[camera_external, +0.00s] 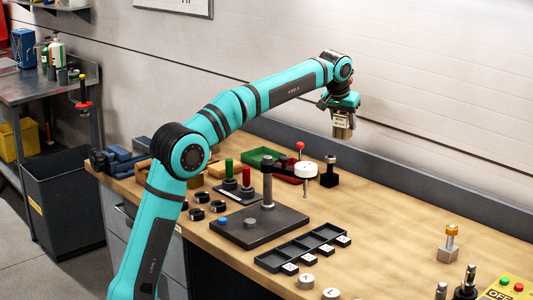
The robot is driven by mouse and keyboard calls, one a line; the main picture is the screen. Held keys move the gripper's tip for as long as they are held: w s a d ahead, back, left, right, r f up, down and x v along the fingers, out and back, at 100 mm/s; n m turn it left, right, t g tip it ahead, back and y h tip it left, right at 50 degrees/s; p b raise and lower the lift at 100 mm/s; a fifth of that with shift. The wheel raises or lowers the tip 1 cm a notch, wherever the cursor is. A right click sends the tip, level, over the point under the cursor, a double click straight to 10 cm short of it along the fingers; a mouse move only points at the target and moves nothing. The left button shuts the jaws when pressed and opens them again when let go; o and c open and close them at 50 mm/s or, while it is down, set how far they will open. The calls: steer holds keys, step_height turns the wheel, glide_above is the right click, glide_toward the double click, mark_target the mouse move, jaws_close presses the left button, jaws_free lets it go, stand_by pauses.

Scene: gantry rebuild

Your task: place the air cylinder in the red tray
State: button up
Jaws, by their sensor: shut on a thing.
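My gripper (341,118) is high above the back of the workbench, pointing down. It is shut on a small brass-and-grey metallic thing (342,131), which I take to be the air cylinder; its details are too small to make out. It hangs well clear of the bench. The red tray (284,171) is on the bench, lower and to the left of my gripper in the picture. It stands beside a green tray (262,156). A dark post and a white round piece partly hide the red tray.
A dark plate with an upright post (267,182) stands before the trays. The white round piece with a red knob (305,172) and a black block with a pin (329,174) are close by. A black compartment tray (300,249) lies in front.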

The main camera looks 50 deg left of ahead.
steer(key=s+a+n, duration=0.1)
steer(key=s+a, duration=0.2)
steer(key=a, duration=0.5)
steer(key=s+a, duration=0.3)
steer(key=a, duration=0.4)
steer(key=shift+y, duration=0.3)
steer(key=shift+w+a+f, duration=0.1)
steer(key=shift+a+f, duration=0.05)
steer(key=shift+f, duration=7.55)
steer(key=shift+f, duration=0.1)
steer(key=o, duration=1.3)
steer(key=v, duration=1.2)
steer(key=shift+n, duration=0.3)
